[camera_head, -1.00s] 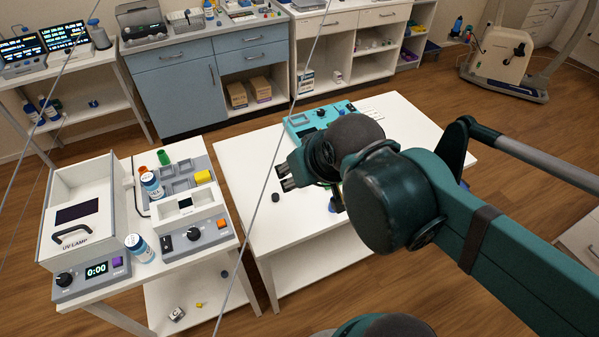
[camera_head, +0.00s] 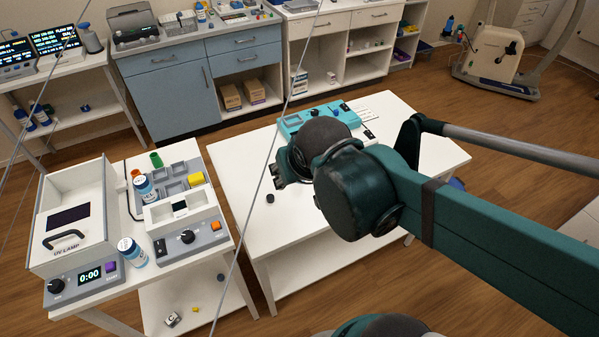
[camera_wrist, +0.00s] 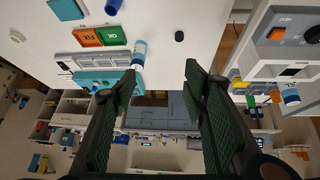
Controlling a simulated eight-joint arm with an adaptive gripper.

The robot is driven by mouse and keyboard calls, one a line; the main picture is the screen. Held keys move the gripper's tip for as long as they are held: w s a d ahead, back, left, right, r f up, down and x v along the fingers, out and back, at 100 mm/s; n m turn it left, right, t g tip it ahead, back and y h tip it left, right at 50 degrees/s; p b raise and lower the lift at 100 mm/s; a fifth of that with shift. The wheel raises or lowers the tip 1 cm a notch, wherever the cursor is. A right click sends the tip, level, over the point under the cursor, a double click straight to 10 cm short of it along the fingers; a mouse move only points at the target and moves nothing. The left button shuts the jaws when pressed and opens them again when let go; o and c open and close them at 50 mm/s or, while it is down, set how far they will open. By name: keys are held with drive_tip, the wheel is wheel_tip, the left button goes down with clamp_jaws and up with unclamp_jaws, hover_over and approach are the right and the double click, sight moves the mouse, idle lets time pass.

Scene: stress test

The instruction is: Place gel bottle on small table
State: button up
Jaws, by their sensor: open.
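My gripper (camera_head: 278,176) hangs above the white middle table (camera_head: 240,185), with its fingers apart and nothing between them in the wrist view (camera_wrist: 162,75). In that view a white bottle with a blue end (camera_wrist: 139,55) is at the table, beside the left finger and close to a teal device. My arm hides this bottle in the head view. Two similar white-and-blue bottles are on the left table, one at the back (camera_head: 144,187) and one at the front (camera_head: 131,251). I cannot tell which is the gel bottle.
A teal device (camera_head: 310,117) stands at the middle table's back edge. A small black puck (camera_head: 270,198) lies near its left side. The left table holds a UV lamp box (camera_head: 72,218) and a grey device (camera_head: 187,238). The middle table's front left is clear.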

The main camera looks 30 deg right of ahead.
drive_tip(key=w+d+f+m+h+b, duration=0.1)
drive_tip(key=w+f+m+h, duration=0.1)
drive_tip(key=w+f, duration=0.2)
drive_tip(key=w+d+f+m+t+h+b, duration=0.1)
drive_tip(key=w+d+f+m+h+b, duration=0.1)
drive_tip(key=f, duration=0.4)
drive_tip(key=w+d+f+m+h+b, duration=0.1)
drive_tip(key=w+f+m+h+b, duration=0.1)
drive_tip(key=w+f, duration=0.4)
drive_tip(key=shift+d+f+m+t+h, duration=0.1)
drive_tip(key=shift+d+m+t+h, duration=0.2)
drive_tip(key=shift+m+h, duration=0.7)
drive_tip(key=shift+w+f+m+t+h+b, duration=0.15)
drive_tip(key=shift+f+m+t+h+b, duration=0.15)
drive_tip(key=shift+f+h+b, duration=0.15)
drive_tip(key=shift+b+x, duration=0.35)
drive_tip(key=shift+x, duration=0.9)
